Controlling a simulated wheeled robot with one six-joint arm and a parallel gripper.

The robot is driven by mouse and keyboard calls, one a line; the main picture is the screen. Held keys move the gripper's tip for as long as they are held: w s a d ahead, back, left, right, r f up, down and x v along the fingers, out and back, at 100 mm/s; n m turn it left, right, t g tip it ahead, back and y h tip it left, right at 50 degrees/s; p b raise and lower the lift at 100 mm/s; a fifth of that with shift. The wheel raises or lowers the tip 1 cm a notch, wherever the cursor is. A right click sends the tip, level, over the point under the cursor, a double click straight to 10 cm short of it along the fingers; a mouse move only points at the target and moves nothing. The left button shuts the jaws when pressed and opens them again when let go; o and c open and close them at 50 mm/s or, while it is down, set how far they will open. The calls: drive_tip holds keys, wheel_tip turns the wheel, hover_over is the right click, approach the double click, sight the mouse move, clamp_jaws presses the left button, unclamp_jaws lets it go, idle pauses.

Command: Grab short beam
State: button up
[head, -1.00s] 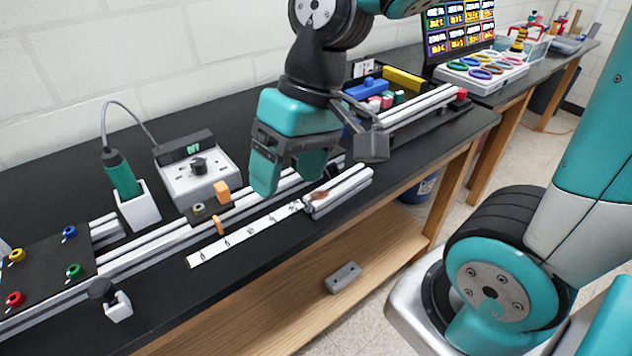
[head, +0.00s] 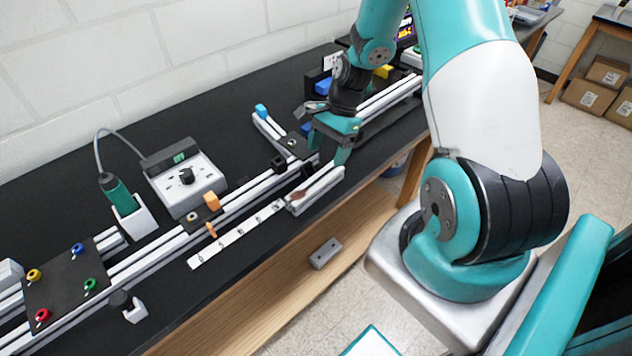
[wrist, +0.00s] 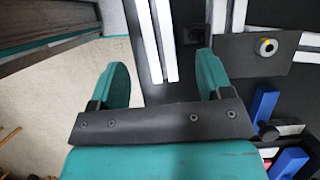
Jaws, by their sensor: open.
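The short beam (head: 318,190) is a pale grooved bar lying along the front edge of the black bench, beside the right end of the numbered white strip. A reddish-brown patch shows near its left end. My gripper (head: 326,148) is open and points down just behind and above the beam's right part. In the wrist view, a pale striped beam (wrist: 150,40), apparently the short one, runs up the picture from between the two teal fingers of my gripper (wrist: 163,70). Its near end is at finger level. I cannot tell how high the fingers are above it.
A long rail (head: 240,200) runs behind the short beam. The numbered strip (head: 235,235) lies left. A control box (head: 186,180) and screwdriver (head: 120,194) stand further left.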

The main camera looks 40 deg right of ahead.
sight(316, 181)
drive_tip(key=x, duration=0.3)
drive_tip(key=shift+a+f+p, duration=0.1)
drive_tip(key=shift+a+p, duration=0.05)
drive_tip(key=shift+p, duration=0.15)
drive_tip(key=a+f+p, duration=0.1)
drive_tip(key=a+f, duration=0.1)
drive_tip(key=f+p, duration=0.1)
drive_tip(key=shift+s+a+f+p, duration=0.3)
drive_tip(key=shift+s+a+f, duration=0.05)
drive_tip(key=shift+a+f, duration=0.15)
drive_tip(key=shift+f, duration=0.25)
drive_tip(key=shift+c, duration=0.4)
drive_tip(key=c, duration=1.1)
